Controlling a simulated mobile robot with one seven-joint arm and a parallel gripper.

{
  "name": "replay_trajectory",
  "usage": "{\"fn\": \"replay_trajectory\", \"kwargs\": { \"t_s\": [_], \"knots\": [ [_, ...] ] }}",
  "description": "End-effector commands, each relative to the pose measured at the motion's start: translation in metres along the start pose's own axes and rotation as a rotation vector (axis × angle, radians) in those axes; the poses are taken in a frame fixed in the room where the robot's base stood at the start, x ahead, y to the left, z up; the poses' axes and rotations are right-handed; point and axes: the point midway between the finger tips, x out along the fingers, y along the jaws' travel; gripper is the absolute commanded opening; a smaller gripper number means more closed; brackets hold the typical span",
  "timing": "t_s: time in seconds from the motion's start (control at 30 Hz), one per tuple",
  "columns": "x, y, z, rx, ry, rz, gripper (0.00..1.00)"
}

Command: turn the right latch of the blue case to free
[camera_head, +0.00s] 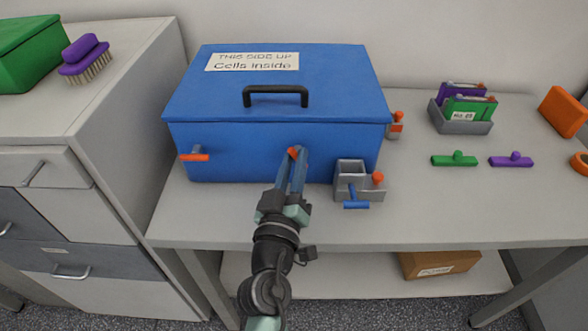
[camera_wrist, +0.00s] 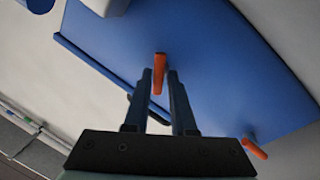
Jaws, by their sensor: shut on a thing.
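The blue case (camera_head: 225,145) stands shut on the bench, with a black handle (camera_head: 275,90) on its lid. My gripper (camera_head: 295,154) reaches the case's front face at the right latch. In the wrist view, the orange right latch (camera_wrist: 158,72) sits between the two fingertips, and my gripper is shut on it. In the head view only a small orange bit of it shows at the fingertips. The left latch (camera_head: 194,157) lies level on the front face. In the wrist view the left latch (camera_wrist: 255,149) points in a different direction from the right one.
A grey holder (camera_head: 349,176) with a blue lever and an orange knob stands close right of my gripper. A grey rack (camera_head: 465,124) with cards, a green bar (camera_head: 454,160) and a purple bar (camera_head: 511,161) lie further right. Bare bench lies in front of the bars.

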Motion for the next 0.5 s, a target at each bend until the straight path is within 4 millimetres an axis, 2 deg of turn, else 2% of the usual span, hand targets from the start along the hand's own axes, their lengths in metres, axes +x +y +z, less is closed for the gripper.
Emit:
{"fn": "replay_trajectory", "kwargs": {
  "t_s": [0.03,0.5],
  "knots": [
    [0.0004,0.0036,0.0055,-0.045,0.002,0.011,0.00],
    [0.0009,0.0049,0.0045,-0.485,0.086,0.012,0.00]
  ]
}}
